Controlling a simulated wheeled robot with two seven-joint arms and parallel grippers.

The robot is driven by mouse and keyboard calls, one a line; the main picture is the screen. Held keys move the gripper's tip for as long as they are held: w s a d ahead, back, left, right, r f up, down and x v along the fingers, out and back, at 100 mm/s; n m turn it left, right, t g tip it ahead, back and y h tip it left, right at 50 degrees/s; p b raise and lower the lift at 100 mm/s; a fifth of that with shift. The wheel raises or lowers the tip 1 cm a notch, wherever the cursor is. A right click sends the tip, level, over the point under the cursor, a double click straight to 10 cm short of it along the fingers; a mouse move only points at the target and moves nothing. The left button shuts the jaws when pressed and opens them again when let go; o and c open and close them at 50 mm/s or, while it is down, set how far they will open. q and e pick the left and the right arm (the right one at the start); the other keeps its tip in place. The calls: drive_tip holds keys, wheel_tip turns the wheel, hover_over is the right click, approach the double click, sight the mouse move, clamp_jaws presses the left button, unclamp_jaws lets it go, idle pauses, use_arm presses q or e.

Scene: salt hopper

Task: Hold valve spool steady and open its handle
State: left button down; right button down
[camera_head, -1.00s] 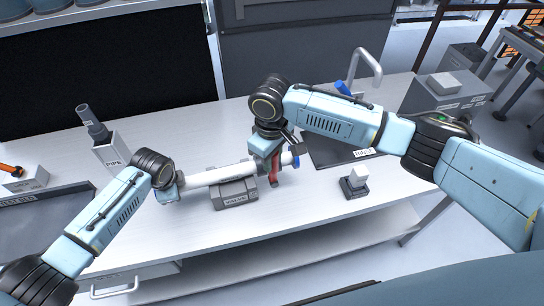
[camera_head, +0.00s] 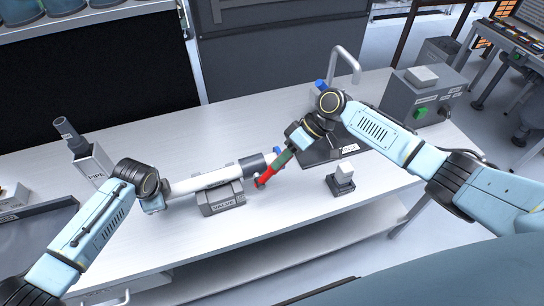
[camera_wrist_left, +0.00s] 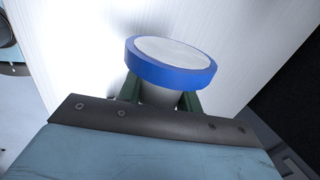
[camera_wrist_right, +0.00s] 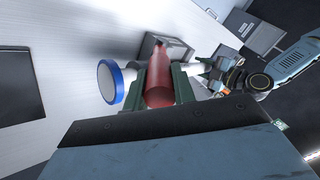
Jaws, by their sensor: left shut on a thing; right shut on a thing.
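The valve spool (camera_head: 205,180) is a white pipe with a dark grey valve body (camera_head: 252,166) near its right end. It lies in a grey cradle labelled VALVE (camera_head: 222,200). My left gripper (camera_head: 165,193) is shut around the spool's left end, just behind a blue end ring (camera_wrist_left: 172,66) in the left wrist view. The right wrist view shows the handle (camera_wrist_right: 160,85) between the fingers, beside the other blue end ring (camera_wrist_right: 110,82).
A grey holder labelled PIPE (camera_head: 93,165) stands at left. A grey box with a green button (camera_head: 420,100) is at the back right. The front tabletop is clear.

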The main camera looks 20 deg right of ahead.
drive_tip(key=shift+w+d+f+y, duration=0.1)
drive_tip(key=shift+d+f+y, duration=0.7)
drive_tip(key=shift+y, duration=0.5)
drive_tip(key=shift+w+d+f+y, duration=0.1)
drive_tip(key=shift+d+f+y, duration=0.45)
drive_tip(key=shift+f+y, duration=0.55)
drive_tip(key=shift+s+r, duration=0.1)
drive_tip(key=shift+r, duration=0.1)
drive_tip(key=c, duration=1.1)
unclamp_jaws()
drive_tip(key=shift+c, duration=0.2)
drive_tip(key=v, duration=1.2)
drive_tip(key=shift+f, duration=0.25)
drive_tip(key=shift+c, duration=0.3)
